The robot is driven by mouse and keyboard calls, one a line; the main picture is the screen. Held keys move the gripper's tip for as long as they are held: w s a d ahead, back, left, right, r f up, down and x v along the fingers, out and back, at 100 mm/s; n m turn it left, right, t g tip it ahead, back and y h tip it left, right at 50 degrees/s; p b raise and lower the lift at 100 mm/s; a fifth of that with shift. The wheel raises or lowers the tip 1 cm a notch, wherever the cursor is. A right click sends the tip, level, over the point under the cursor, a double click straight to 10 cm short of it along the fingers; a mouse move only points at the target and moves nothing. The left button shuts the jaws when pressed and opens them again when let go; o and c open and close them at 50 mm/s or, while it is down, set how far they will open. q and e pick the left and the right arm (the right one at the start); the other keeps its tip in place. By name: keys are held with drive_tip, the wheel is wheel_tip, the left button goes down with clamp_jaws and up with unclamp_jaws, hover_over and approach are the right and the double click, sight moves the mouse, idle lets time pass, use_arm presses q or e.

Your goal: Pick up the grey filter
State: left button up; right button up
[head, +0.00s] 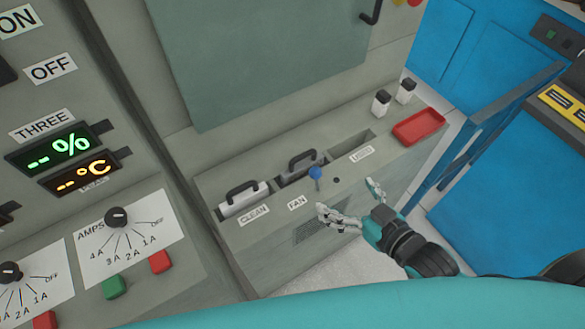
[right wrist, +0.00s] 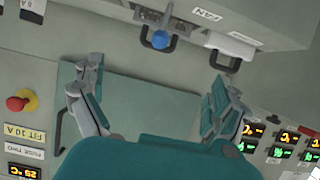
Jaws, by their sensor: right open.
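The grey filter (head: 284,177) sits in the middle slot, above the FAN label, with a black handle (head: 302,158) on top. In the right wrist view its dark handle (right wrist: 142,36) shows at the top, partly behind the blue knob. A white filter (head: 246,205) with a black handle sits in the left slot, above the CLEAN label; it also shows in the right wrist view (right wrist: 230,43). My right gripper (head: 348,199) is open and empty, to the right of and nearer than the grey filter, apart from it. My left gripper is not in view.
A blue ball knob (head: 315,172) stands between the grey filter and my right gripper. The USED slot (head: 350,148) looks empty. Two small dark-topped bottles (head: 381,103) and a red tray (head: 419,126) are at the right end. A control panel (head: 85,190) stands on the left.

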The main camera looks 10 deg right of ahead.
hover_over(302, 174)
drive_tip(key=d, duration=0.1)
wheel_tip(302, 174, down, 7)
drive_tip(key=shift+s+r, duration=0.1)
drive_tip(key=shift+r, duration=0.05)
drive_tip(key=c, duration=1.6)
